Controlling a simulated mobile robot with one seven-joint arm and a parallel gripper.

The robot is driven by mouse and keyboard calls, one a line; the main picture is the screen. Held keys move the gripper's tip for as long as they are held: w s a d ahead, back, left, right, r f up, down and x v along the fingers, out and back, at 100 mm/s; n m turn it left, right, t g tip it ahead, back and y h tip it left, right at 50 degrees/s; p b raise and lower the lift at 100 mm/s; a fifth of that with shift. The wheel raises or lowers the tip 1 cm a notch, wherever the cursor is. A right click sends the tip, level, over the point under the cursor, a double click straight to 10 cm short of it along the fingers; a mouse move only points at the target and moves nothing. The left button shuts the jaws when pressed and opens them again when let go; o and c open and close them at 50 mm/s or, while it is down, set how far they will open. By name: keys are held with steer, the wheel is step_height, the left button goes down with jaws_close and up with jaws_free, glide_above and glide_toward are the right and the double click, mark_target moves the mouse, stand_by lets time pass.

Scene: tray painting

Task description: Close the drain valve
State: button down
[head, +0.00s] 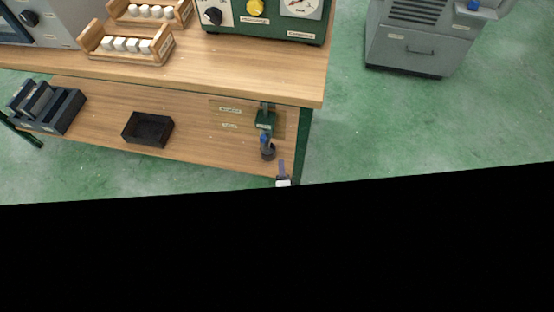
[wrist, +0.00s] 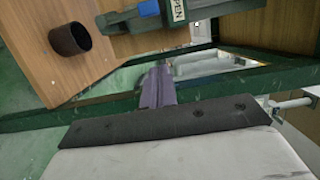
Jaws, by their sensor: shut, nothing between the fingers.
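The drain valve is a dark green block (head: 266,119) with a blue part (head: 264,138) at the right end of the lower shelf. In the wrist view the blue part (wrist: 149,8) is cut off by the top edge, beside a label reading OPEN (wrist: 179,10). A dark round cup (wrist: 70,39) stands near the valve; it also shows in the head view (head: 268,153). My gripper (head: 281,163) is at the shelf's front right corner, apart from the valve. Its purple fingers (wrist: 158,72) are shut and empty. The valve's far side is hidden.
A green bench leg (head: 302,145) stands just right of the valve. The tabletop (head: 235,75) overhangs the shelf (head: 205,140). A black bin (head: 148,129) sits farther left on the shelf. Open green floor (head: 400,125) lies to the right.

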steer(key=w+a+b, duration=0.3)
steer(key=w+b, duration=0.3)
steer(key=w, duration=0.3)
steer(key=shift+w+a, duration=0.25)
steer(key=shift+a, duration=0.1)
